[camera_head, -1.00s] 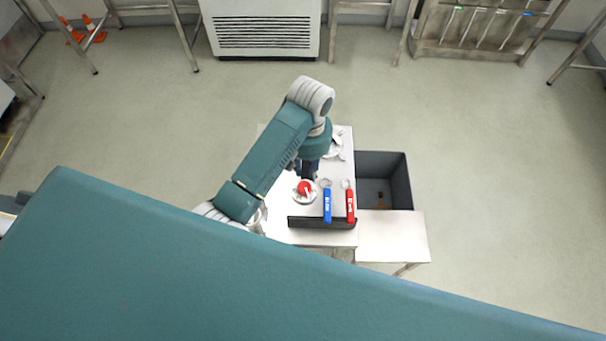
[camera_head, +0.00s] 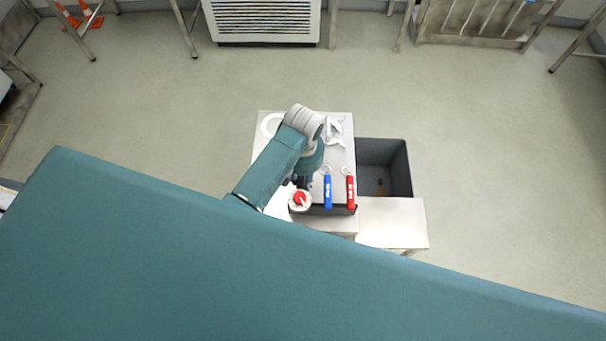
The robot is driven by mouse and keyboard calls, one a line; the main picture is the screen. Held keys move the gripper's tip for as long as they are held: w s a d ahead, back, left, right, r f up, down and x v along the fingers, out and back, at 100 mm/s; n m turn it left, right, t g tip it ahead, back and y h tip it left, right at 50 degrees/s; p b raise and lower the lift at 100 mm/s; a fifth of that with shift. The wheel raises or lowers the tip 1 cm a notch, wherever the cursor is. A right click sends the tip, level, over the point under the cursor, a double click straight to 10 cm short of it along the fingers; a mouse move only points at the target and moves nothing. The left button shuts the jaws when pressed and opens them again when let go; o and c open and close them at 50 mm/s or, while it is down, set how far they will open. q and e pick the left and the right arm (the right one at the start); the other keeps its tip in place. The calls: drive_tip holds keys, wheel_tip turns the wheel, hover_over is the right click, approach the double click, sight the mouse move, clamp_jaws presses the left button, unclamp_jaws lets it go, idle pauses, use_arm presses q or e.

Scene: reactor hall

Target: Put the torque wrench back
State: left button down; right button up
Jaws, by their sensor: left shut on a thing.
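My left gripper (camera_head: 303,183) points down over the near left part of a small white table (camera_head: 264,150); its fingertips are mostly hidden by my arm. It is shut on a round white thing with a red top (camera_head: 300,200), just left of a blue-handled piece (camera_head: 328,192). I cannot tell whether this held thing is the torque wrench. A red-handled piece (camera_head: 351,192) lies right of the blue one; both have a ring at the far end. In the back-right rack (camera_head: 470,38), several thin rods hang, perhaps wrenches. My right gripper is not in view.
A dark holder (camera_head: 342,210) runs along the table's near side. An open grey bin (camera_head: 398,165) stands to the right, with a lower white surface (camera_head: 390,222) before it. White parts (camera_head: 333,131) lie at the table's back.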

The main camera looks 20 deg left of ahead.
use_arm(q)
drive_tip(key=shift+f, duration=0.35)
idle(0.6)
drive_tip(key=shift+f, duration=0.15)
idle(0.3)
drive_tip(key=c, duration=1.4)
unclamp_jaws()
drive_tip(key=shift+o, duration=0.2)
drive_tip(key=shift+r+p, duration=0.4)
drive_tip(key=shift+r, duration=2.6)
drive_tip(key=shift+d, duration=0.1)
